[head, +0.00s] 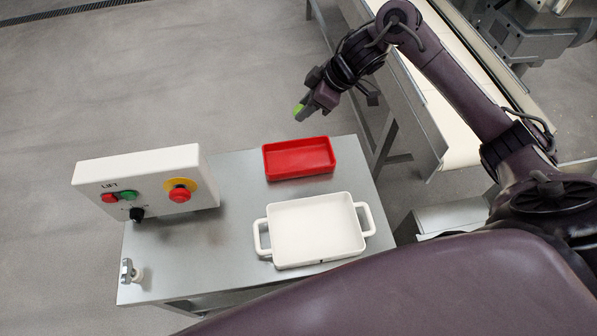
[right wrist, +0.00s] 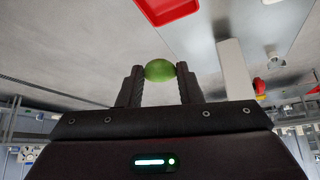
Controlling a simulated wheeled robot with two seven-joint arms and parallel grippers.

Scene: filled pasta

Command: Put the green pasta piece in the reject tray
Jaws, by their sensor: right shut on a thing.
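My right gripper (head: 303,114) is shut on the green pasta piece (head: 298,109). In the right wrist view the green pasta piece (right wrist: 159,70) sits between the two fingertips, clear of any surface. In the head view the gripper is in the air, beyond the far edge of the table. A red tray (head: 299,175), empty, lies on the table nearer than the gripper; it is probably the reject tray, though no label shows. Its edge also shows at the top of the right wrist view (right wrist: 168,8). My left gripper is not in view.
A white two-handled tray (head: 318,231), empty, stands on the metal table (head: 190,255) in front of the red tray. A white control box (head: 150,180) with buttons stands at the table's left. A conveyor (head: 440,110) runs at the right.

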